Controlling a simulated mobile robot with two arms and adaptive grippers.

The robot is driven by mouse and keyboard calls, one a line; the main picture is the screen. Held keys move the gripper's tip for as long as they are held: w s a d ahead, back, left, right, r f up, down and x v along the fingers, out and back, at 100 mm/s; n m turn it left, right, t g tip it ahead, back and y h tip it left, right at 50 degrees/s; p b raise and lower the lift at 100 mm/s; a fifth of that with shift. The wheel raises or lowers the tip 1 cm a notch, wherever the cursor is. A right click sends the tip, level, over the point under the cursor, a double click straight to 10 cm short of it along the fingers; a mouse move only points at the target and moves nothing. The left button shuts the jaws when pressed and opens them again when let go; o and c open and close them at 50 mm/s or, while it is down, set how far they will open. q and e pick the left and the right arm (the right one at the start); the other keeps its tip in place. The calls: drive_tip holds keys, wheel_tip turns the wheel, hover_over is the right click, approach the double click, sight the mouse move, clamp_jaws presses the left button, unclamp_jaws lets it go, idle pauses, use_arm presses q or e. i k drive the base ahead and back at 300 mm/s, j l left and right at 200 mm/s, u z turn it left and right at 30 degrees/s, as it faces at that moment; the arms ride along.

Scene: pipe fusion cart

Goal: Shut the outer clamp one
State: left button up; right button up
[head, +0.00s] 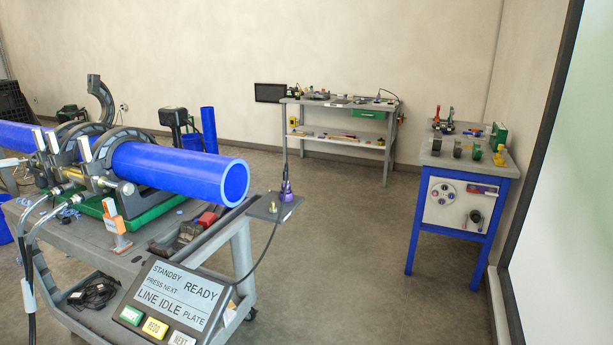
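A grey pipe fusion machine sits on the cart, with a thick blue pipe (185,170) lying through its clamps. One curved grey clamp half (102,100) stands up open behind the pipe, clear of it. Other grey clamp rings (112,143) arch over the pipe towards its near end and look shut. I cannot tell from markings which one is outer clamp one. The lower clamp parts are partly hidden by the pipe and light upright bars. Neither of my grippers is in view.
The grey cart (200,247) carries a control panel (170,300) at its front, hoses at left and a small side plate (273,207). A workbench (340,103) stands at the back wall and a blue table (465,180) at right. The floor between is clear.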

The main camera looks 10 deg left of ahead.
sight(96, 87)
drive_tip(key=i+l+z, duration=0.15)
drive_tip(key=i+z, duration=0.15)
drive_tip(key=i, duration=0.4)
drive_tip(key=i+z, duration=0.25)
drive_tip(key=i, duration=0.45)
drive_tip(key=i+u, duration=0.2)
drive_tip(key=i, duration=0.4)
drive_tip(key=i+l+u, duration=0.2)
drive_tip(key=i, duration=0.4)
drive_tip(key=i+l+u, duration=0.2)
drive_tip(key=i, duration=0.35)
drive_tip(key=i+u, duration=0.25)
drive_tip(key=u, duration=0.2)
drive_tip(key=i+u, duration=0.3)
drive_tip(key=u, duration=0.15)
drive_tip(key=i+l+u, duration=0.2)
drive_tip(key=u, duration=0.2)
drive_tip(key=i+l+u, duration=0.2)
drive_tip(key=u, duration=0.25)
drive_tip(key=i+l+u, duration=0.2)
drive_tip(key=l+u, duration=0.25)
drive_tip(key=j, duration=0.15)
